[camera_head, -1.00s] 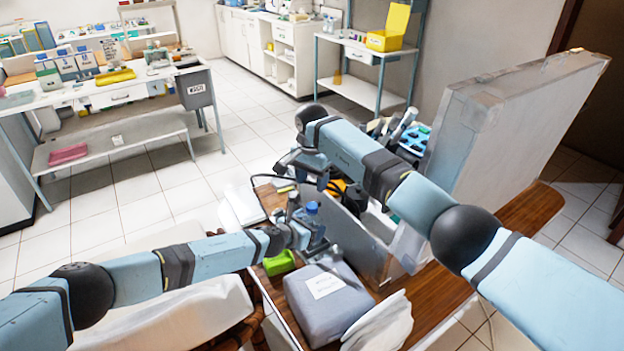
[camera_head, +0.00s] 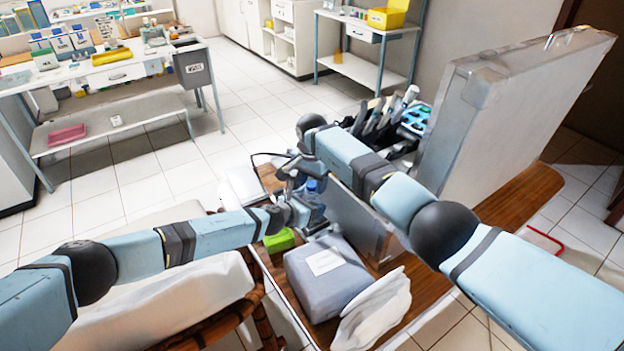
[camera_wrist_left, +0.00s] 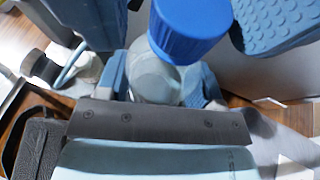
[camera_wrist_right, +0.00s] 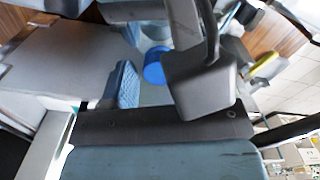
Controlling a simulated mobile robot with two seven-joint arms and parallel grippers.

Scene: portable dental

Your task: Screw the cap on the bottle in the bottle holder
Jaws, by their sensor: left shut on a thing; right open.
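The bottle (camera_wrist_left: 155,78) is clear with a blue cap (camera_wrist_left: 190,28) on top. My left gripper (camera_wrist_left: 162,92) is shut on the bottle's body, below the cap. The cap also shows in the right wrist view (camera_wrist_right: 155,66). My right gripper (camera_wrist_right: 152,82) is open at the cap, with one ridged blue finger beside it; a grey part hides the other side. I cannot tell whether it touches the cap. In the head view the bottle (camera_head: 311,186) is mostly hidden between my two grippers. I cannot make out the bottle holder.
A grey box with a white label (camera_head: 325,262) and a white bag (camera_head: 372,310) are in front of the bottle. A green block (camera_head: 279,240) is close to the left gripper. A grey panel (camera_head: 352,215) and a large upright case (camera_head: 500,115) stand to the right.

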